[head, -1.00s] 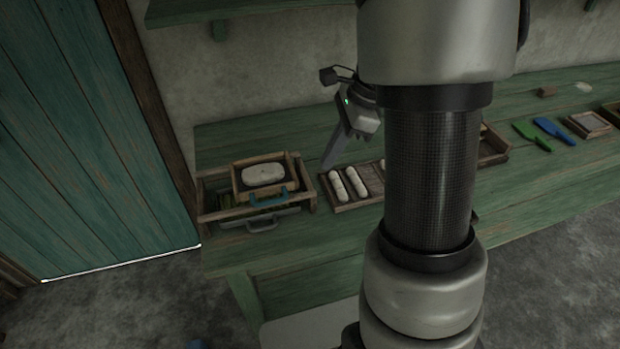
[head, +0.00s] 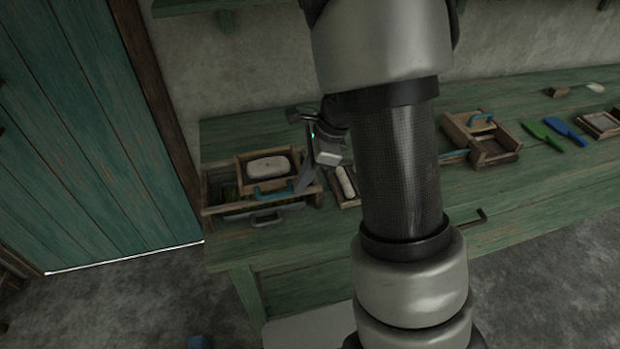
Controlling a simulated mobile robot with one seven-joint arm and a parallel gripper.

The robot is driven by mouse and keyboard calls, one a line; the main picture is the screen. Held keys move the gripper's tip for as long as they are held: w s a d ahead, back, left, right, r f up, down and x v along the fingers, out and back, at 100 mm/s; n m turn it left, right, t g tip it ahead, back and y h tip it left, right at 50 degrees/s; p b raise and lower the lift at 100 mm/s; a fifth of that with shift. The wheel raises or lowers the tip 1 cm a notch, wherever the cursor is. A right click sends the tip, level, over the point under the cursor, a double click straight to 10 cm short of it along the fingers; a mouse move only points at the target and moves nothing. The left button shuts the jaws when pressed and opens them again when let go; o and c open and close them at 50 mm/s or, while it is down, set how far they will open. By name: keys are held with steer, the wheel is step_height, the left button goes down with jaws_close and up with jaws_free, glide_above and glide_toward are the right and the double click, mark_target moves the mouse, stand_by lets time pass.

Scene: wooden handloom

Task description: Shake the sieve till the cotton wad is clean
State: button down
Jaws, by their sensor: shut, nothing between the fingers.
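The cotton wad (head: 268,165) is a pale, flattened lump. It lies in the sieve (head: 240,177), a small wooden-framed box with a blue handle (head: 273,194) on its front. The sieve sits on top of a larger wooden frame (head: 214,210) at the left end of the green bench. My gripper (head: 302,186) points down just right of the sieve, close to the blue handle. It is shut and empty. I cannot tell from this view whether its tip touches the handle. Any dirt in the wad is too small to make out.
A tray of pale rolls (head: 346,182) is right of my gripper, partly hidden by my arm. Further right on the bench (head: 540,176) are a wooden box (head: 492,150), a green tool (head: 541,134) and a blue tool (head: 566,132). A grey handle (head: 268,217) sits below the sieve.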

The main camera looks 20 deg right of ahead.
mark_target(273, 196)
steer(key=a+p, duration=0.2)
steer(key=a, duration=0.3)
steer(key=shift+a+r, duration=0.1)
steer(key=shift+a, duration=0.45)
